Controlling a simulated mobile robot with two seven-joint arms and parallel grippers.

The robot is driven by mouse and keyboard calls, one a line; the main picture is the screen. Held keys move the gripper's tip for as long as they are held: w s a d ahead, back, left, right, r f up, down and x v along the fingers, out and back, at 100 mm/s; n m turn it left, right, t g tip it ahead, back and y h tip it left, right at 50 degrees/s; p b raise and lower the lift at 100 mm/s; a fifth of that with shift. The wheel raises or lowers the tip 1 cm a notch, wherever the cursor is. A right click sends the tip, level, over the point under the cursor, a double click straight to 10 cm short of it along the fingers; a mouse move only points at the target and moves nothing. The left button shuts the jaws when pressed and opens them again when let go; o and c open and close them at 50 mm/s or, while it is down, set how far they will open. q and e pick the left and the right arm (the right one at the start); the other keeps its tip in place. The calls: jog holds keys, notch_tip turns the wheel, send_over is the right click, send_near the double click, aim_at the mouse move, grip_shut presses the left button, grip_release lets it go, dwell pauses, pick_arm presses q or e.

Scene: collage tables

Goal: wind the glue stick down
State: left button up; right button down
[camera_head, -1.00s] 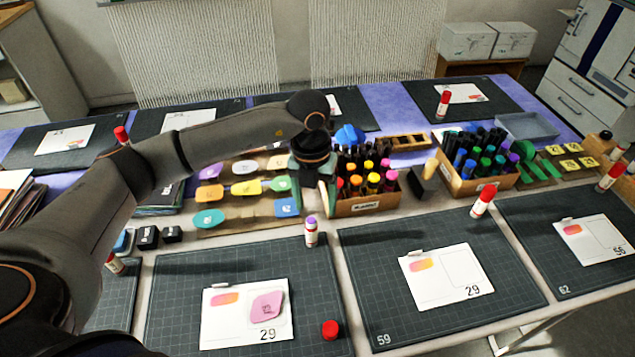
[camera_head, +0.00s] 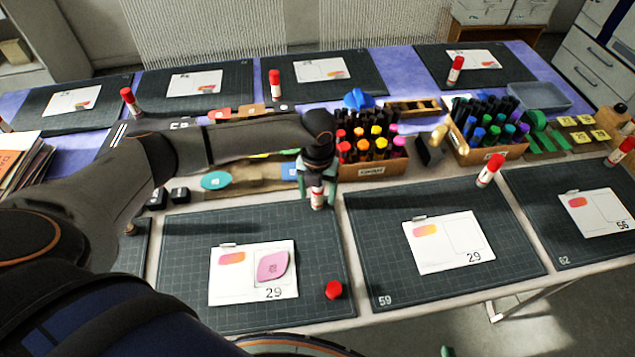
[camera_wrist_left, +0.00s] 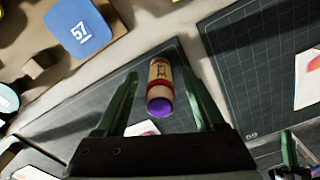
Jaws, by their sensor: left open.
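The uncapped glue stick (camera_head: 317,197) stands upright at the back right corner of the near dark mat. In the left wrist view the glue stick (camera_wrist_left: 160,88) shows its purple glue end towards the camera. My left gripper (camera_head: 317,188) is above and around it, with its green fingers (camera_wrist_left: 162,100) on either side. The fingers are open, with gaps showing beside the stick. A red cap (camera_head: 333,290) lies on the same mat at its right.
A white card (camera_head: 253,273) with a pink piece lies on the near mat. A box of markers (camera_head: 372,168) stands close behind the gripper. Another mat (camera_head: 378,270) with a card and a capped glue stick (camera_head: 489,170) is to the right.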

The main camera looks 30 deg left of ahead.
pick_arm(q)
jog(key=shift+f, duration=0.15)
jog(key=shift+c, duration=0.2)
grip_shut()
dwell(0.8)
